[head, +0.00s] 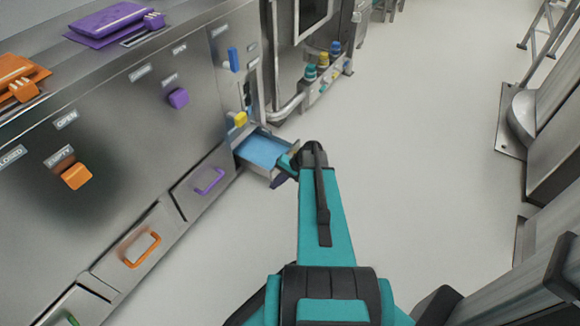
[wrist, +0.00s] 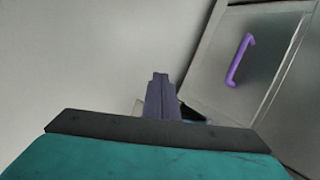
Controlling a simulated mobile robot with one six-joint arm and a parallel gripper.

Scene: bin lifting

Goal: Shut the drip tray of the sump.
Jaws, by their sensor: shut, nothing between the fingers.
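One low drawer-like tray (head: 262,150) with a blue inside stands pulled out from the bottom of the metal cabinet, beside the purple-handled drawer. It looks like the drip tray; I cannot read a label naming the sump. My gripper (head: 278,183) is at the tray's outer front end, with its dark fingers low and pointing down. The gripper covers part of the tray's front, so I cannot tell whether they touch. In the wrist view my fingers (wrist: 160,78) are together with nothing between them.
Closed drawers with a purple handle (head: 209,181) and an orange handle (head: 141,249) lie along the cabinet's base. The purple handle also shows in the wrist view (wrist: 240,61). Steel equipment (head: 545,120) stands at the right. The grey floor (head: 420,150) between is clear.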

